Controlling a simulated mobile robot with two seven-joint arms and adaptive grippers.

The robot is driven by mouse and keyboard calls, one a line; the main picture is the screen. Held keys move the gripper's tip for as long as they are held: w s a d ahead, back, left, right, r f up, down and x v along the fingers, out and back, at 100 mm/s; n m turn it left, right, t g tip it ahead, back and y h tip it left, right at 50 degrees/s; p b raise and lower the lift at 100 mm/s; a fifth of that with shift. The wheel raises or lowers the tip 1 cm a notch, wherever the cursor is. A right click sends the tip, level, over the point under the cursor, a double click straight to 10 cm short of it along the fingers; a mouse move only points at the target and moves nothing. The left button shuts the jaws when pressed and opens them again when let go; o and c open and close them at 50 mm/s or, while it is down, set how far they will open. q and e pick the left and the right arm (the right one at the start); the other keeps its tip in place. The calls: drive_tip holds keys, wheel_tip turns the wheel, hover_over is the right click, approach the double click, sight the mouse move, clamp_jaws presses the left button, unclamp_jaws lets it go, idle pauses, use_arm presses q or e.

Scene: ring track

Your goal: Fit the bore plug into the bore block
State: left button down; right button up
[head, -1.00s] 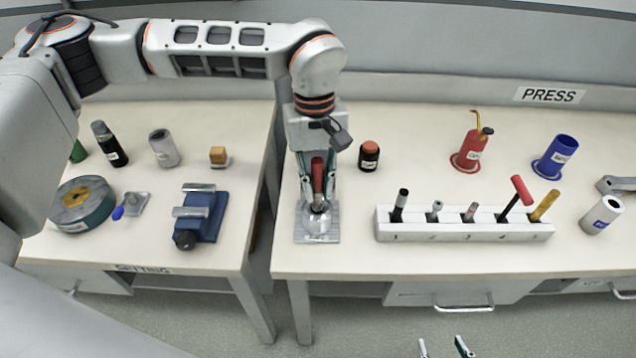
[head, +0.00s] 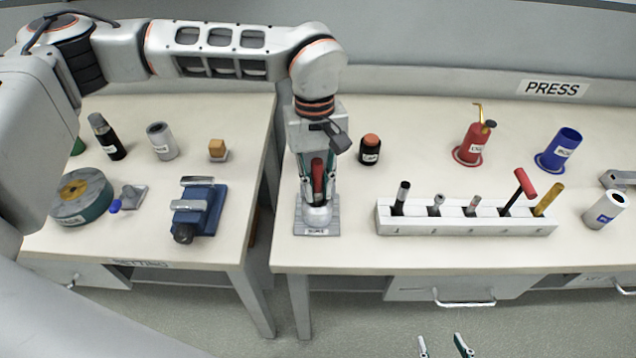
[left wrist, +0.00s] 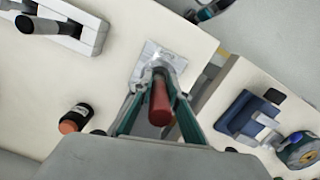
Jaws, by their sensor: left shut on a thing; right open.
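My left gripper (head: 317,200) is shut on the bore plug, held by its red handle (head: 318,180), over the right-hand bench. The handle stands about upright between the fingers. It also shows in the left wrist view (left wrist: 160,103). The bore block (head: 320,229) is a grey square block with a label on its front, lying on the bench directly below the gripper. Its top also shows beyond the fingers in the left wrist view (left wrist: 150,58). The plug's lower end is hidden, so I cannot tell how far it is in the bore. My right gripper (head: 441,346) is open and empty at the bottom edge.
A white rack (head: 466,228) with several tools stands right of the block. A black jar with an orange top (head: 370,149) stands behind, to the right. A blue vise (head: 199,210) is on the left bench, across a gap. Bench around the block is clear.

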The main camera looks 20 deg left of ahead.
sight(317, 159)
use_arm(q)
drive_tip(key=shift+f+b, duration=0.5)
drive_tip(key=shift+f, duration=0.7)
drive_tip(key=c, duration=1.8)
unclamp_jaws()
drive_tip(key=shift+c, duration=0.2)
drive_tip(key=shift+r, duration=0.15)
drive_tip(key=r, duration=0.4)
drive_tip(key=w+r, duration=0.1)
drive_tip(key=r, duration=0.6)
drive_tip(key=shift+w+a+r, duration=0.15)
drive_tip(key=shift+a+r, duration=0.2)
drive_tip(key=shift+a, duration=0.05)
